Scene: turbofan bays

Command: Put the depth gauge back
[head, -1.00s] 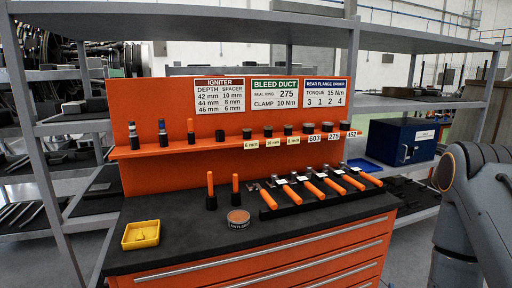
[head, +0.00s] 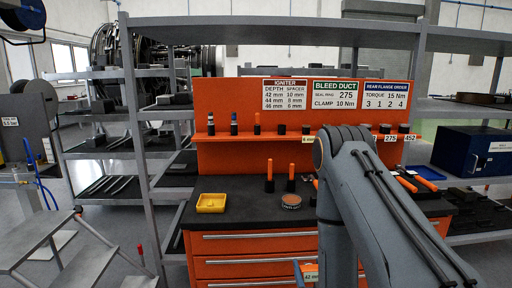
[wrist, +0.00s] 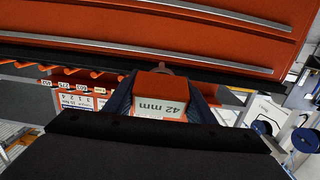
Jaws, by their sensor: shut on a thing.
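My gripper (wrist: 162,98) is shut on an orange block with a white label reading 42 mm, which I take to be the depth gauge (wrist: 160,106). A dark blue finger lies on each side of it. In the head view the gauge (head: 311,277) shows low, in front of the drawers and below the bench top. My arm hides part of the gripper there. The orange tool board (head: 235,92) has a ledge (head: 235,137) with several small tools and dark pieces. My arm covers the ledge's middle-right part.
The dark bench top (head: 245,217) holds a yellow tray (head: 211,203), two upright orange-handled tools (head: 280,178) and a round tin (head: 291,201). My arm hides much of the tool row at right. A blue case (head: 475,150) stands right; grey steps (head: 50,240) stand left.

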